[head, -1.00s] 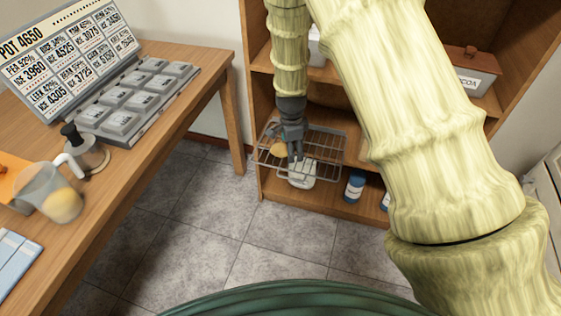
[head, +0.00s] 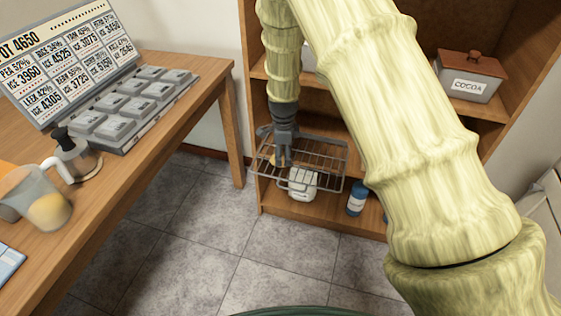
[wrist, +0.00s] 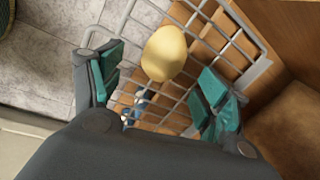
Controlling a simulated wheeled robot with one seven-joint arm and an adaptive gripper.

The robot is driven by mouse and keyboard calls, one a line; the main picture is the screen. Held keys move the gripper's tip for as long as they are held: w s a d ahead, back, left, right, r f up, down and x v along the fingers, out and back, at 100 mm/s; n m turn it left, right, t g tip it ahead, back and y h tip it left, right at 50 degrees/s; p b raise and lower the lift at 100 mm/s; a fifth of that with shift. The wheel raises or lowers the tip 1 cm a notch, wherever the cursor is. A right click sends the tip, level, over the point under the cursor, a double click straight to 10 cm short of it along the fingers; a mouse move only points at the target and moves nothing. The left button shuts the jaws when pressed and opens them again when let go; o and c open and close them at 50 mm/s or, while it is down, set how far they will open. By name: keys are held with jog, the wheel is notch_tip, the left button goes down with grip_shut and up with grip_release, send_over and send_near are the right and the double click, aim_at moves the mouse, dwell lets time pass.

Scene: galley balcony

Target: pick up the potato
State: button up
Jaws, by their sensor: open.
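The potato (wrist: 164,54) is a pale yellow, rounded lump. In the wrist view it rests on a wire rack (wrist: 212,38), ahead of and between my fingers. My gripper (wrist: 157,92) is open and empty, with teal finger pads on either side, and does not touch the potato. In the head view my gripper (head: 281,164) points down over the left part of the wire rack (head: 322,158). Only a small tan bit of the potato (head: 273,161) shows there, mostly hidden behind the fingers.
The rack juts out from a wooden shelf unit (head: 333,211). A white container (head: 302,184) and a blue bottle (head: 356,197) stand below it. A cocoa box (head: 471,76) sits on a higher shelf. A wooden table (head: 165,130) with a pitcher (head: 40,200) is at left. Tiled floor lies clear between.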

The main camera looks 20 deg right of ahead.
jog(key=f, duration=0.2)
jog(key=w+f+b, duration=0.1)
jog(key=f, duration=0.2)
jog(key=shift+w+a, duration=0.15)
jog(key=shift+r, duration=0.1)
jog(key=c, duration=1.2)
